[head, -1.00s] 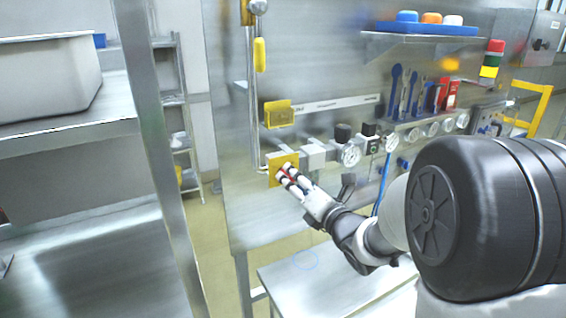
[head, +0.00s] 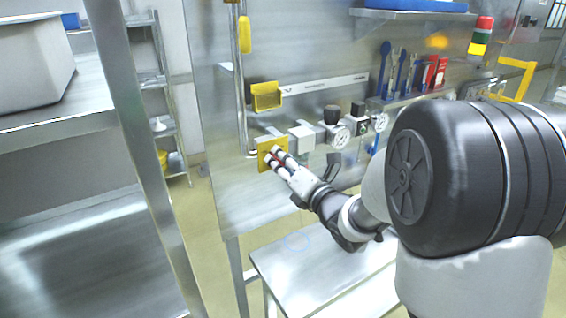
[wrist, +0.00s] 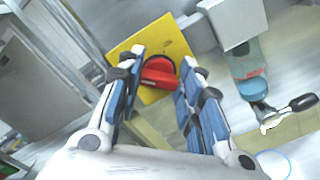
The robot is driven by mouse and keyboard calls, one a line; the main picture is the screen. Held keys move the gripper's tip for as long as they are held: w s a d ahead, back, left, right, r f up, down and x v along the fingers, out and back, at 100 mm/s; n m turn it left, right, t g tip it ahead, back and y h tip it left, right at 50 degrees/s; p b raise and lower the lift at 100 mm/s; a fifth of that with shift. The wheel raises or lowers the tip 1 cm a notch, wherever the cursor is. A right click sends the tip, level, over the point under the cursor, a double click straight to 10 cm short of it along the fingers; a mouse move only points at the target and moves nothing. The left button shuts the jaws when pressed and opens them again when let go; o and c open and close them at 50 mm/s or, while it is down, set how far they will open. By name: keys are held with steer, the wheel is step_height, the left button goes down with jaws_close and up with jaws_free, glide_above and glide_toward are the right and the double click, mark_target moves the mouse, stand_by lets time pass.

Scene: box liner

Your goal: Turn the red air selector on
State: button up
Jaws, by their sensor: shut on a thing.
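The red air selector (wrist: 160,72) is a red knob on a yellow square plate (wrist: 165,38) in the wrist view. In the head view the yellow plate (head: 264,160) sits at the left end of a row of fittings on the steel panel, and my gripper covers most of the knob. My gripper (head: 275,157) reaches the plate from the lower right. In the wrist view the fingers of my gripper (wrist: 158,78) stand on both sides of the knob and are shut on it. The exact contact at the fingertips is partly hidden.
A steel bench (head: 320,262) stands below. A steel rack (head: 50,127) with a grey bin (head: 35,60) is at left.

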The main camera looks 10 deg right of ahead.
steer(key=c, duration=0.4)
steer(key=shift+m+b, duration=0.3)
steer(key=shift+b, duration=0.15)
steer(key=m+b, duration=0.2)
steer(key=b, duration=0.1)
steer(key=shift+f+m, duration=0.2)
steer(key=shift+m, duration=0.1)
steer(key=m+b, duration=0.2)
steer(key=m, duration=0.1)
steer(key=shift+m, duration=0.4)
steer(key=m+b, duration=0.1)
steer(key=m, duration=0.2)
steer(key=shift+d+m+b, duration=0.1)
steer(key=shift+m+b, duration=0.2)
steer(key=shift+b, duration=0.05)
steer(key=m, duration=0.3)
steer(key=shift+f+m, duration=0.1)
steer(key=shift+m, duration=2)
